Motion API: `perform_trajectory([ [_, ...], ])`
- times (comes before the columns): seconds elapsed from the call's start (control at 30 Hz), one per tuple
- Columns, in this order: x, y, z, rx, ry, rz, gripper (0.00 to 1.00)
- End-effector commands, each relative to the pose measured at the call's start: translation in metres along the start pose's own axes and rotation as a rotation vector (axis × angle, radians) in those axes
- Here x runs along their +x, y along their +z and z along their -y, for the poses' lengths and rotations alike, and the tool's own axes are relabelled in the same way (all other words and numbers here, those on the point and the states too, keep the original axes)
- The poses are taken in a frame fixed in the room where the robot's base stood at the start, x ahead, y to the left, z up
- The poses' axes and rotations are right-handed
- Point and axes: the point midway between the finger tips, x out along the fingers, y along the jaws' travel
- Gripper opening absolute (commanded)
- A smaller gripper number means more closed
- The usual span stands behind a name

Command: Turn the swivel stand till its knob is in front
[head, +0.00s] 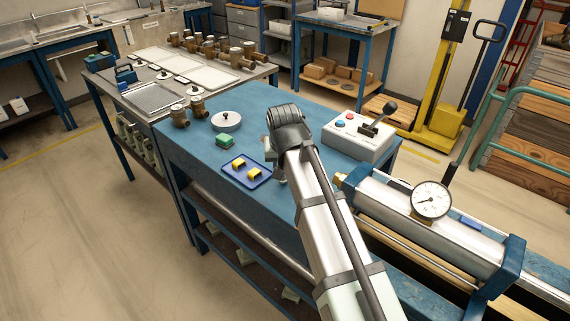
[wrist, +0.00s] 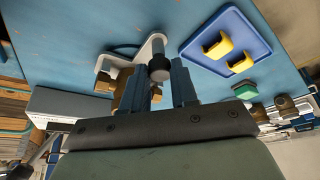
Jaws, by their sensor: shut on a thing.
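In the wrist view, my gripper (wrist: 160,75) has its two blue fingers on either side of a grey and black knob (wrist: 159,66) and is shut on it. The knob sits at the end of a white arm of the swivel stand (wrist: 147,50), beside a dark curved slot or bar. A brass-coloured part (wrist: 125,88) shows beside and behind the left finger, partly hidden. In the head view, my forearm and wrist hide the gripper and nearly all of the stand, so its full facing cannot be told there.
A blue tray (head: 238,179) with two yellow pieces (head: 239,164) lies left of my wrist, near a green block (head: 225,140) and a round white piece (head: 226,121). A control box (head: 345,140) with a lever and a gauge cylinder (head: 465,238) stand to the right.

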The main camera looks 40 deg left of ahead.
Motion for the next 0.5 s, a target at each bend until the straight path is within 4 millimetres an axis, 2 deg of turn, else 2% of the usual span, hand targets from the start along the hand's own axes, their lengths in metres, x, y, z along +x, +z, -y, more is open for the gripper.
perform_trajectory([
  [0.2,0.0003,-0.0010,0.0011,0.001,-0.003,-0.002,0.00],
  [0.23,0.0003,-0.0010,0.0011,0.001,-0.004,-0.002,0.30],
  [0.5,0.0002,-0.0007,0.0008,0.000,-0.003,-0.001,0.54],
])
